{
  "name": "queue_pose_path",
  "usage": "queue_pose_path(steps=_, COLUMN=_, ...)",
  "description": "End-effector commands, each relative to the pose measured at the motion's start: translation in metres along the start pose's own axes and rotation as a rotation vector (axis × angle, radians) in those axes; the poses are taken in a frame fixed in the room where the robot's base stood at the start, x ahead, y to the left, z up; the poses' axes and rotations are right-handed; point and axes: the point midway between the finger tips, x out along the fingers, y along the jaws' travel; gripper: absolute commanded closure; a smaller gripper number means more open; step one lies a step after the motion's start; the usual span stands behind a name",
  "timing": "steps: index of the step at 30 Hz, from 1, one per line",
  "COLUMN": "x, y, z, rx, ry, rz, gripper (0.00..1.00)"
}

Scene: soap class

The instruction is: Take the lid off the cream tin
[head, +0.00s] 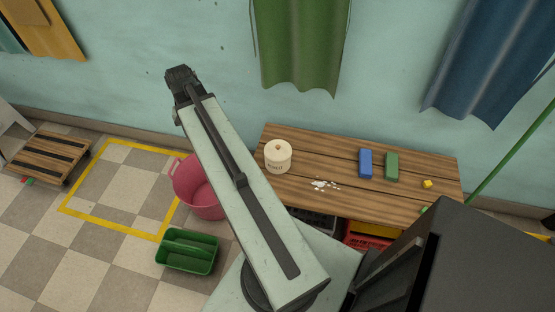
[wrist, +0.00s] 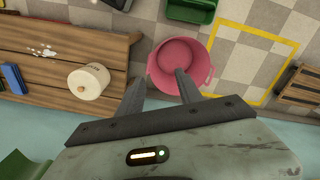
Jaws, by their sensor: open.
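The cream tin (head: 278,162) is a squat, round, cream-coloured tin standing upright on the left end of the wooden bench. Its lid (head: 278,147) has a small knob and sits on top of it. In the wrist view the tin (wrist: 96,72) is left of my gripper, with dark lettering on its side too small to read. My gripper (wrist: 159,80) is open and empty, apart from the tin, with the pink tub beyond its fingers. In the head view my arm reaches up and left, and the fingers cannot be made out.
The bench (head: 345,207) also carries white bits (head: 323,185), a blue block (head: 365,163), a green block (head: 391,166) and a small yellow piece (head: 427,184). A pink tub (head: 204,197) and green caddy (head: 186,262) stand on the floor. Curtains hang behind.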

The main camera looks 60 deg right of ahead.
Motion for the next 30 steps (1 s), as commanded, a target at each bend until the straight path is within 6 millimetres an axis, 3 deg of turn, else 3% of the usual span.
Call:
queue_pose_path(steps=1, x=0.037, y=0.05, z=-0.022, rx=0.146, ry=0.0, rz=0.0, gripper=0.58)
queue_pose_path(steps=6, x=0.081, y=0.189, z=-0.051, rx=0.552, ry=0.0, rz=0.0, gripper=0.58)
queue_pose_path(steps=9, x=0.095, y=0.244, z=-0.053, rx=0.709, ry=0.0, rz=0.0, gripper=0.58)
queue_pose_path(steps=11, x=0.099, y=0.266, z=-0.052, rx=0.77, ry=0.0, rz=0.0, gripper=0.58)
queue_pose_path(steps=15, x=0.1, y=0.285, z=-0.05, rx=0.828, ry=0.0, rz=0.0, gripper=0.58)
queue_pose_path(steps=19, x=0.104, y=0.285, z=-0.05, rx=0.827, ry=0.0, rz=0.0, gripper=0.58)
queue_pose_path(steps=25, x=0.128, y=0.284, z=-0.05, rx=0.825, ry=0.0, rz=0.0, gripper=0.58)
queue_pose_path(steps=30, x=0.129, y=0.284, z=-0.05, rx=0.824, ry=0.0, rz=0.0, gripper=0.58)
